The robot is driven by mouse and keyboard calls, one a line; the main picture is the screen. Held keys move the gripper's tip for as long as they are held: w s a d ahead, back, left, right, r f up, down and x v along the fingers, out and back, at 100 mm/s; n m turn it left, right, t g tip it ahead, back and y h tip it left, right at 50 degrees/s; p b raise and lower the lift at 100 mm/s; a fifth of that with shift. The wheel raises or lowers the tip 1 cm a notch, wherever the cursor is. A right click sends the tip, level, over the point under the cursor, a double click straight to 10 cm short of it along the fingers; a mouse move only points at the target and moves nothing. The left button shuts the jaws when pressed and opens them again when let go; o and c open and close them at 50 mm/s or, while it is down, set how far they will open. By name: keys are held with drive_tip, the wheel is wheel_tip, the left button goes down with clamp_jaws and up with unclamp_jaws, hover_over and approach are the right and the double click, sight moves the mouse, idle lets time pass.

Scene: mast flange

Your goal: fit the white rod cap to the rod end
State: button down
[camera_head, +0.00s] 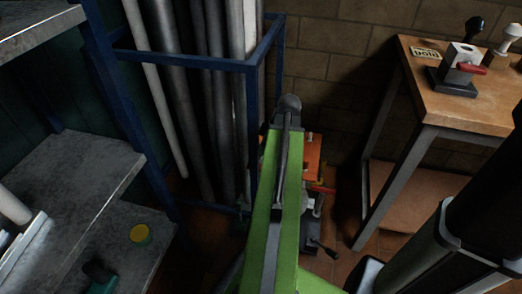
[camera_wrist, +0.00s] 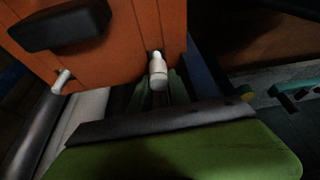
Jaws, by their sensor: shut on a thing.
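In the wrist view, a small white cap-like piece (camera_wrist: 158,74) sits between the dark green fingers of my gripper (camera_wrist: 160,92), which is shut on it. I take it for the white rod cap. A narrower pale stub (camera_wrist: 156,56) shows just above it against the orange panel (camera_wrist: 120,35). I cannot tell whether the stub belongs to the cap or is the rod end, or whether the two are fitted together. In the head view, my green arm hides the gripper and the cap.
The orange panel carries a black block (camera_wrist: 62,25) and a second pale stub (camera_wrist: 61,80). In the head view, a blue rack (camera_head: 190,61) of long pipes stands left of my arm. A wooden table (camera_head: 430,95) with a clamp (camera_head: 455,68) stands right, grey shelves (camera_head: 75,175) left.

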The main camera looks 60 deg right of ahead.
drive_tip(key=shift+f+b, duration=0.3)
drive_tip(key=shift+f, duration=0.1)
drive_tip(key=c, duration=1.1)
unclamp_jaws()
drive_tip(key=shift+c, duration=0.2)
drive_tip(key=p+v, duration=1.6)
drive_tip(key=v, duration=0.1)
drive_tip(key=shift+r, duration=0.25)
